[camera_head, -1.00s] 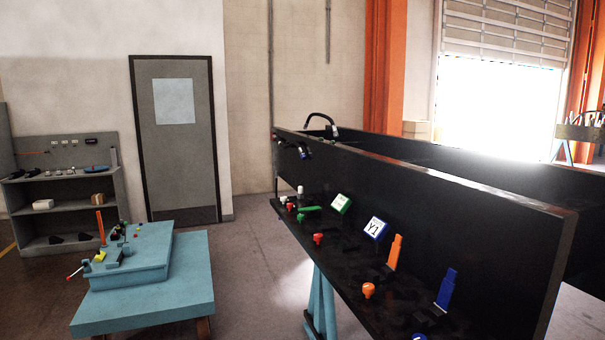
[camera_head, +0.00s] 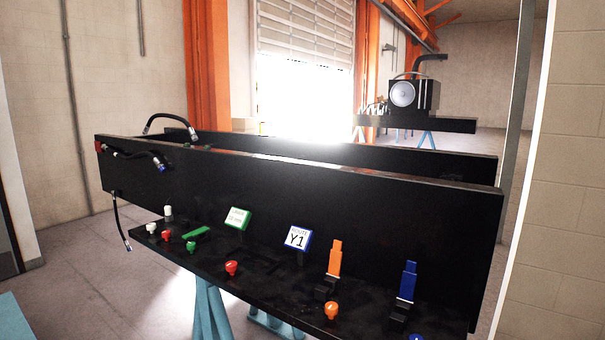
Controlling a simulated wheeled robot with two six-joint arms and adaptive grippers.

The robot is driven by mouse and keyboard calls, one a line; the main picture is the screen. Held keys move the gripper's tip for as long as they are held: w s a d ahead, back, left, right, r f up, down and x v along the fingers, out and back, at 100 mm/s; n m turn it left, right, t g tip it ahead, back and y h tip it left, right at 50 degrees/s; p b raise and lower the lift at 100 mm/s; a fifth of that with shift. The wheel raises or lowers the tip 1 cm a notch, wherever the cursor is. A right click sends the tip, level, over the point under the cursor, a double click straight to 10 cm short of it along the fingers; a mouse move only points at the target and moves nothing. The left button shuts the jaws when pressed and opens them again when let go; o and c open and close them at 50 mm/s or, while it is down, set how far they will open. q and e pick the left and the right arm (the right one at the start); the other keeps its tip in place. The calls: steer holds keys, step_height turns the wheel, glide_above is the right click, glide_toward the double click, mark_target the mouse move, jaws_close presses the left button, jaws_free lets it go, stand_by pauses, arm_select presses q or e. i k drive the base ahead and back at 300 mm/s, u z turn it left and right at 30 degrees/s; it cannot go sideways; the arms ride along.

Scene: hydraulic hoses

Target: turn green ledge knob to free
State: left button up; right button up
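A green knob (camera_head: 191,246) stands on the black ledge (camera_head: 260,268) along the front of a black bench. A flat green lever or bar (camera_head: 196,233) lies just behind it. Red knobs show on both sides of it, one to the left (camera_head: 166,235) and one to the right (camera_head: 232,268). White knobs (camera_head: 151,228) are at the ledge's left end. An orange knob (camera_head: 331,310) and a partly cut-off blue knob (camera_head: 416,337) are nearer on the right. Neither of my grippers is in view.
A green-edged sign (camera_head: 237,219) and a blue sign reading Y1 (camera_head: 298,237) stand on the ledge, with upright orange (camera_head: 334,258) and blue (camera_head: 408,281) levers. Black hoses (camera_head: 120,220) hang at the bench's left end. Open floor (camera_head: 100,290) lies front left.

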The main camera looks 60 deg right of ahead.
mark_target(191, 247)
steer(key=z, duration=0.7)
steer(key=i, duration=1.05)
steer(key=z, duration=0.8)
